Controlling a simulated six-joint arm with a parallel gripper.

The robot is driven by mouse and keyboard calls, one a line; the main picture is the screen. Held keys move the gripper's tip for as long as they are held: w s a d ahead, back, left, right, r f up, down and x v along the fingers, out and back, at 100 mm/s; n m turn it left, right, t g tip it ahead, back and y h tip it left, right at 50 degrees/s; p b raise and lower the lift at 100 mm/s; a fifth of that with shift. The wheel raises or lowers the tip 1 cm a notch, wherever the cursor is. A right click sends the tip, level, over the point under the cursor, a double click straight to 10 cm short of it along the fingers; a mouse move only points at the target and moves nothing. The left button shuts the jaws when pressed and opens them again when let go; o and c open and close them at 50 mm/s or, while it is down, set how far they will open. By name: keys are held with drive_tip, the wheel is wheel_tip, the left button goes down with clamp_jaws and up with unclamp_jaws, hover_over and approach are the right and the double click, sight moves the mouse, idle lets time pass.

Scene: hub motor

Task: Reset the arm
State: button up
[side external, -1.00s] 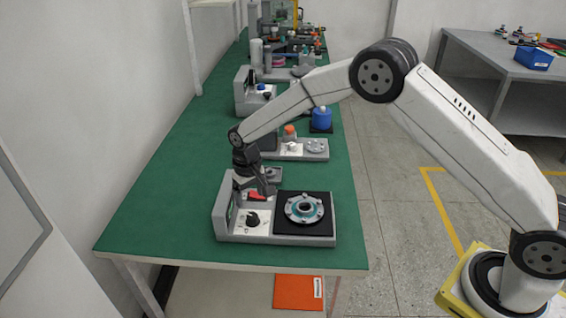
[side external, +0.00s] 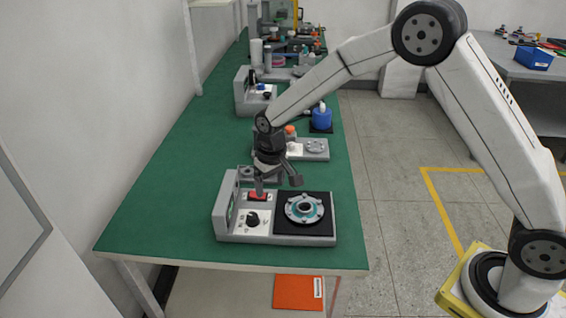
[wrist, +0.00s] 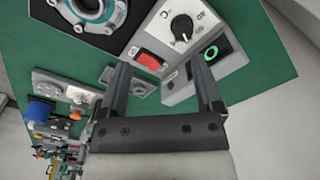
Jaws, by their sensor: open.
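My gripper (side external: 277,187) is open and empty above the back part of the grey station on the green table. In the wrist view its two fingers (wrist: 162,85) are spread apart. The station (side external: 228,218) carries a red switch (side external: 258,196), a black knob (side external: 253,219) and a black pad (side external: 318,231) with a round hub motor part (side external: 304,208) on it. In the wrist view the red switch (wrist: 149,60) lies close to the left finger, and a green-ringed button (wrist: 211,53) shows near the right finger. Whether a fingertip touches the station cannot be told.
The table's left and front parts are bare. An orange item (side external: 298,291) lies below the table.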

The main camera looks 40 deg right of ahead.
drive_tip(key=s+d+r+t, duration=0.1)
drive_tip(key=s+d, duration=0.3)
drive_tip(key=s, duration=0.6)
drive_tip(key=s+d+r+t, duration=0.1)
drive_tip(key=s+d+r, duration=0.3)
drive_tip(key=s, duration=0.7)
drive_tip(key=shift+s, duration=0.3)
